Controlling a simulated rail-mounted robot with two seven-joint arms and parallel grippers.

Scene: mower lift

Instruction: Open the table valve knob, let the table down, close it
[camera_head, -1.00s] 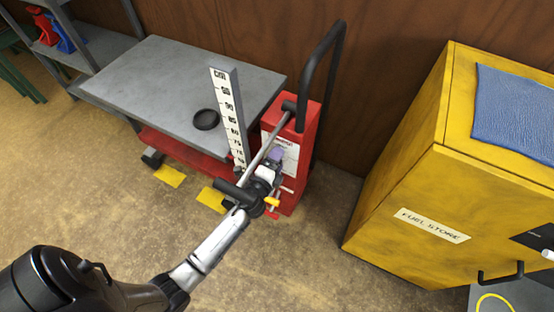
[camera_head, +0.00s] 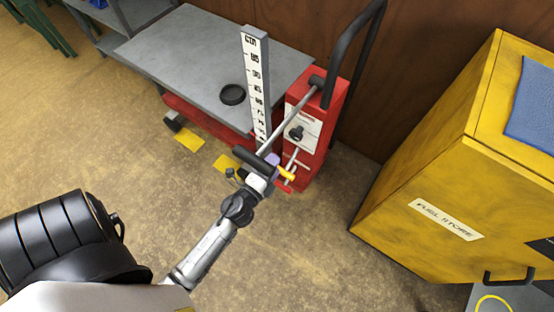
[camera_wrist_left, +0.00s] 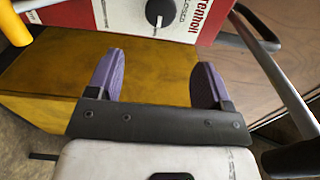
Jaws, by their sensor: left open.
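The lift table (camera_head: 190,60) has a grey top and a red column (camera_head: 320,130) at its right end. On the column's white panel is a black round valve knob (camera_head: 296,132); in the left wrist view the knob (camera_wrist_left: 160,12) shows at the top edge, with a white mark on it. My left gripper (camera_head: 273,160) is below and in front of the knob, apart from it. In the left wrist view its purple fingers (camera_wrist_left: 156,75) are spread and empty, with the knob beyond the gap. My right gripper is not in view.
A grey lever (camera_head: 290,118) with a black cross grip (camera_head: 252,163) slants down close to my left gripper. A height scale (camera_head: 256,85) and a black dish (camera_head: 232,94) are at the table. The yellow fuel store cabinet (camera_head: 400,225) stands right; floor in front is open.

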